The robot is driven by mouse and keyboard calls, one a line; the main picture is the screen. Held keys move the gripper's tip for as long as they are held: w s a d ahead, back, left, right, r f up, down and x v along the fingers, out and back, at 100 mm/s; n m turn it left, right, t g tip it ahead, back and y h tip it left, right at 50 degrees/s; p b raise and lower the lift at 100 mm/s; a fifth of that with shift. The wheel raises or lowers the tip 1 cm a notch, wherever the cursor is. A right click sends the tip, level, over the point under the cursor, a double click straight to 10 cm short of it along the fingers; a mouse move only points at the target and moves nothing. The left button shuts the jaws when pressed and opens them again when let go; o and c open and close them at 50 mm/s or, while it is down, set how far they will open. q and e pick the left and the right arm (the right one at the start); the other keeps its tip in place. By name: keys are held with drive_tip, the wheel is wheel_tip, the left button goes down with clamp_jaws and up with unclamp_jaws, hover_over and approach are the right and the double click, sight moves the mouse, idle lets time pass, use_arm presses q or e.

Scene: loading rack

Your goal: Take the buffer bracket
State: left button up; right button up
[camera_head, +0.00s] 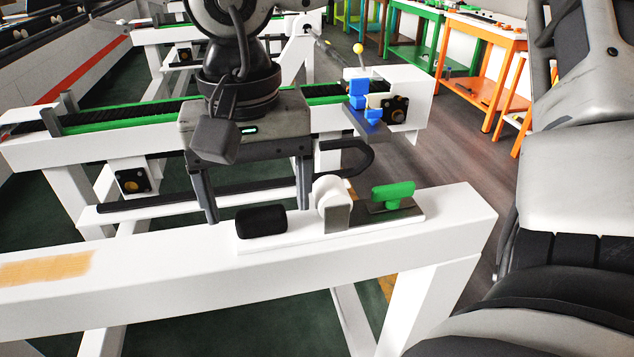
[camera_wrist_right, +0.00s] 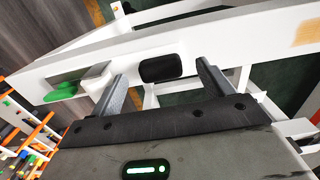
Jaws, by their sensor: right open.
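The buffer bracket appears to be the white base plate (camera_head: 330,232) with a black rounded buffer block (camera_head: 262,222) at its left end, lying on the white beam. A white rounded upright and a green handle stand to the block's right. My right gripper (camera_head: 258,216) is open, pointing down near the block, its two fingers spread wider than the block. In the right wrist view the black block (camera_wrist_right: 161,69) shows between the fingertips (camera_wrist_right: 162,70), with a gap on both sides. I cannot tell the remaining height. My left gripper is not in view.
The white beam (camera_head: 130,280) runs across the front, with a tan patch (camera_head: 45,268) at left. Behind it stands a green-edged conveyor rail (camera_head: 130,115). A blue part (camera_head: 365,100) and a yellow-knobbed lever (camera_head: 358,48) stand there. Orange and green tables are farther back right.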

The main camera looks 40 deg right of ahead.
sight(260, 216)
drive_tip(key=shift+f, duration=1.5)
drive_tip(key=shift+r, duration=0.1)
drive_tip(key=c, duration=1.3)
drive_tip(key=shift+o, duration=0.2)
